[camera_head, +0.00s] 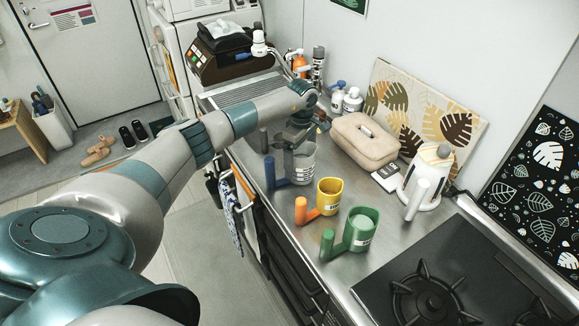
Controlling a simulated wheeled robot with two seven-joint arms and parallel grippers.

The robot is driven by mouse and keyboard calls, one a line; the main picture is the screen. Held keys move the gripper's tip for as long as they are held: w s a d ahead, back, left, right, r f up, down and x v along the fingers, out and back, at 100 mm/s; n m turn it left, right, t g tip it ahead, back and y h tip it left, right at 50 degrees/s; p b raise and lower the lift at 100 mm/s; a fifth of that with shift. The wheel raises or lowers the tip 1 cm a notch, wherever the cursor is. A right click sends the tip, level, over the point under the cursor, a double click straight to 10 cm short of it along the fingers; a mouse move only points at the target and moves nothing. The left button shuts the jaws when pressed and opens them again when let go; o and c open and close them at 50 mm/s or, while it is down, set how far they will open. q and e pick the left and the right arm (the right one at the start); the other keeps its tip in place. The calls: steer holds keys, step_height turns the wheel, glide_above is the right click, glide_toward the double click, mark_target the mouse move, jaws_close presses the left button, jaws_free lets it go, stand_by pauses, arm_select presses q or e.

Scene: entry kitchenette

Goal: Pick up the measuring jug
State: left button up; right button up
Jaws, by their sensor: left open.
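The measuring jug (302,168) is a clear, greyish vessel with white markings and a blue handle on its left. It stands upright on the steel counter, behind a yellow cup (329,195) with an orange handle and a green cup (361,230) with a green handle. My left arm reaches in from the left, and my left gripper (296,138) is at the jug's top rim, pointing down. The gripper is open. Its fingers partly cover the jug's far rim, and I cannot tell whether they touch it. My right gripper is not in view.
A beige fabric box (364,140) and a white kettle-like vessel (425,180) stand along the wall on the right. A black hob (440,285) fills the near right. Bottles (345,101) stand behind the gripper. Some bare counter (395,222) lies right of the cups.

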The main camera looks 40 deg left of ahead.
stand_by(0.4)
arm_select(q)
steer(key=c, duration=1.4)
steer(key=shift+w+r+b, duration=0.1)
steer(key=shift+r+b, duration=0.35)
steer(key=shift+r, duration=0.1)
step_height(320, 180, up, 9)
steer(key=b, duration=0.3)
steer(key=shift+f+b, duration=0.1)
steer(key=shift+b, duration=0.2)
